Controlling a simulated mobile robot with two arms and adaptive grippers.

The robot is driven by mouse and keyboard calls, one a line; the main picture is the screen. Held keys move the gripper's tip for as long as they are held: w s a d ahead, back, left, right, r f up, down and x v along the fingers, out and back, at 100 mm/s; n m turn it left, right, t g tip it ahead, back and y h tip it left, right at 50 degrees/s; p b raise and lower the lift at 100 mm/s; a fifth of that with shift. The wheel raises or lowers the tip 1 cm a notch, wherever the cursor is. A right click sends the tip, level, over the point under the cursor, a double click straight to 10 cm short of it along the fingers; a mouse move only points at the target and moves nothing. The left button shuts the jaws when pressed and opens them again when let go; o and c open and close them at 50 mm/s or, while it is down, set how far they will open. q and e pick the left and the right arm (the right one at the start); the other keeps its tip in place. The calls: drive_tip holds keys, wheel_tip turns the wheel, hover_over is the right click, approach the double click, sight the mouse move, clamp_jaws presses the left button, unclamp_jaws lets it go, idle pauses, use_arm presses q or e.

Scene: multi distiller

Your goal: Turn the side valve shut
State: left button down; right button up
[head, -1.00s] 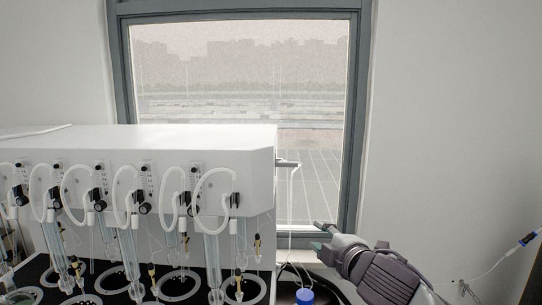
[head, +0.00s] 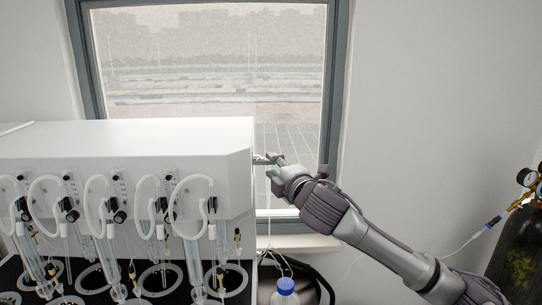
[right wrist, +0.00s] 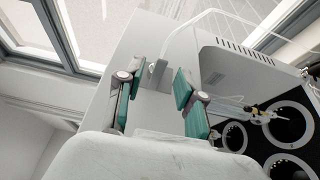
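The white multi distiller (head: 130,150) fills the left of the head view. Its side valve (right wrist: 156,68), a small grey metal fitting, sticks out of the side panel in the right wrist view. In the head view the fitting shows only partly, at the distiller's right side, with my right gripper (head: 273,168) close beside it. In the right wrist view the green-padded fingers of my right gripper (right wrist: 154,92) are apart, one on each side of the valve, with a gap to it. I cannot tell whether either finger touches it. My left gripper is not in view.
A bottle with a blue cap (head: 286,285) stands below my right arm, with thin tubes running into it. A window (head: 215,60) is behind. A dark gas cylinder (head: 518,245) with gauges stands at the far right. Several glass tubes hang at the distiller's front.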

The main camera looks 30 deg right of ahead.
drive_tip(key=shift+w+r, duration=0.15)
drive_tip(key=shift+w, duration=0.75)
clamp_jaws()
drive_tip(key=shift+f, duration=0.2)
